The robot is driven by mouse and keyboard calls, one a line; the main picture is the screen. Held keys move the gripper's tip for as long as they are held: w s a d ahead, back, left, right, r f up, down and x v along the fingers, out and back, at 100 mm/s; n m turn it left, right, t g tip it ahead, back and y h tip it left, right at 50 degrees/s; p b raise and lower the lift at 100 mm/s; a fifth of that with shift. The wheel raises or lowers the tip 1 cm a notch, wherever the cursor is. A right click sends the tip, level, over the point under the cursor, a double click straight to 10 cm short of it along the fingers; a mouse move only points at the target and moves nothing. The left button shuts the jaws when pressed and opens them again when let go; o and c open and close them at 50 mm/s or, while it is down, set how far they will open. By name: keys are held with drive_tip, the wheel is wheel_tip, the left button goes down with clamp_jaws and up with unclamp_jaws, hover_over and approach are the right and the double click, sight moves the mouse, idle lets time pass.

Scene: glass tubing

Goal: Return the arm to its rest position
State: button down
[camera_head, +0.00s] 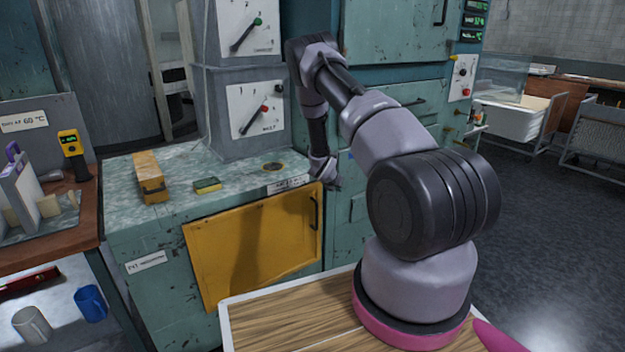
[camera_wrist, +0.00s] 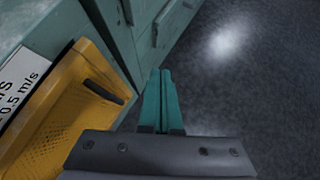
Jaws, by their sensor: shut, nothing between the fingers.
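My arm reaches up from its base and bends over and down toward the yellow cabinet door in the head view. My gripper (camera_head: 328,183) points downward near the door's upper right corner, beside its dark handle. In the wrist view my gripper (camera_wrist: 160,72) has its two teal fingers together, with nothing between them. Below the fingers is grey floor. The yellow door (camera_head: 250,250) has a dark handle (camera_head: 314,211) at its right edge. The door also shows at the left of the wrist view (camera_wrist: 62,125), apart from the fingers.
The green cabinet's worktop (camera_head: 185,195) bears a yellow block (camera_head: 150,177) and a small green-yellow item (camera_head: 207,185). Tall teal cabinets stand close behind my arm. A wooden bench with a yellow meter (camera_head: 72,150) is at left. The floor (camera_head: 545,215) at right is open.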

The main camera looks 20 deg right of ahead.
wheel_tip(320, 180, up, 22)
drive_tip(key=s+m+h, duration=0.2)
drive_tip(key=m, duration=0.7)
drive_tip(key=s+a+r+m+g+y, duration=0.1)
drive_tip(key=s+r+m, duration=0.35)
drive_tip(key=r, duration=0.25)
drive_tip(key=s+a+r+m, duration=0.2)
drive_tip(key=s+r+m, duration=0.25)
drive_tip(key=r, duration=0.25)
drive_tip(key=s+a+r+m+y, duration=0.3)
drive_tip(key=s+a, duration=0.4)
drive_tip(key=s, duration=0.3)
drive_tip(key=s+a+r+m+t+y, duration=0.1)
drive_tip(key=s+a+r+m+y, duration=0.2)
drive_tip(key=s, duration=0.7)
drive_tip(key=s+a+r+m+t+y, duration=0.1)
drive_tip(key=s+a+r+m+y, duration=0.2)
drive_tip(key=s+a+r+m, duration=0.3)
drive_tip(key=s+a+r, duration=0.2)
drive_tip(key=s+a, duration=0.2)
drive_tip(key=a, duration=0.1)
drive_tip(key=shift+s+r+m+y, duration=0.25)
drive_tip(key=shift+m+y, duration=0.05)
